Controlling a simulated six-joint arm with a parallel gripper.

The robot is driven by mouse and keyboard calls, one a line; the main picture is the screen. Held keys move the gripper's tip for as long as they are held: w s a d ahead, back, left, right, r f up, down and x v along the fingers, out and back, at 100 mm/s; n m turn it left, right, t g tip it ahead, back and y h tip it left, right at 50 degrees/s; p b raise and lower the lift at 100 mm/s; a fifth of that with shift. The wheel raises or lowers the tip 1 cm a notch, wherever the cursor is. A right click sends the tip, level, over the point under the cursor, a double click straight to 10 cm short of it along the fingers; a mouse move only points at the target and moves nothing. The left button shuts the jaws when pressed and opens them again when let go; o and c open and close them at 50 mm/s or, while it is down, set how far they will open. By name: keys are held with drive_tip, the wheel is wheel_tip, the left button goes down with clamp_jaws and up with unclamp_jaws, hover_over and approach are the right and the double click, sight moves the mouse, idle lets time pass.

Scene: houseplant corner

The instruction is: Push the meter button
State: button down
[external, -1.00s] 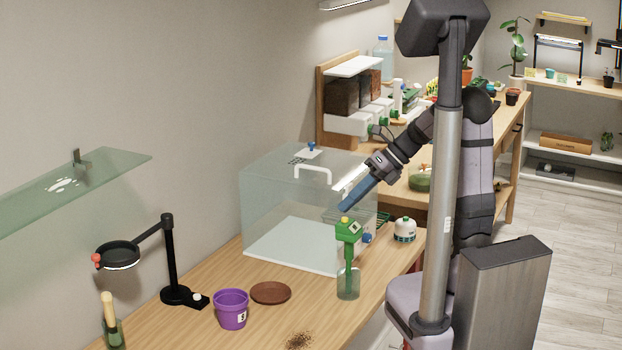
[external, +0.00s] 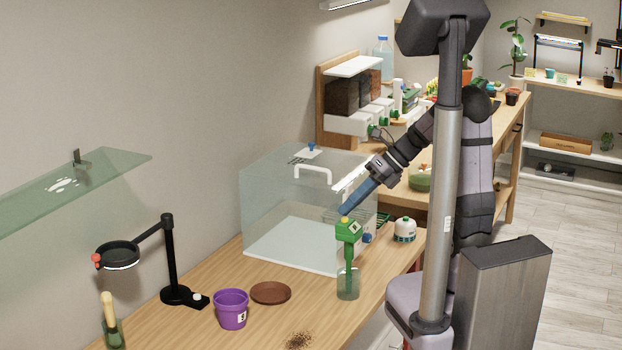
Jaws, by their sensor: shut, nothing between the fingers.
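The green meter (external: 348,233) stands upright in a clear glass jar (external: 348,285) near the right edge of the wooden table. Its yellow button is on top of the meter's head, right under my fingertips and mostly hidden by them. My gripper (external: 345,211), with blue fingers, is shut and empty. It slants down from the upper right, with its tips at the top of the meter. From this view I cannot tell whether the tips touch the button or sit just above it.
A clear glass case (external: 290,205) stands close behind the meter. A white and green bottle (external: 404,230) stands to its right. A purple pot (external: 231,309), brown saucer (external: 270,293) and black magnifier stand (external: 170,262) are to the left. The table front holds spilled soil (external: 299,340).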

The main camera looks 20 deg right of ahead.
drive_tip(key=shift+f, duration=0.25)
idle(0.3)
drive_tip(key=shift+r, duration=0.2)
drive_tip(key=shift+r+p, duration=0.5)
drive_tip(key=shift+p, duration=0.5)
wheel_tip(320, 180, up, 6)
drive_tip(key=p, duration=0.6)
drive_tip(key=shift+p, duration=0.4)
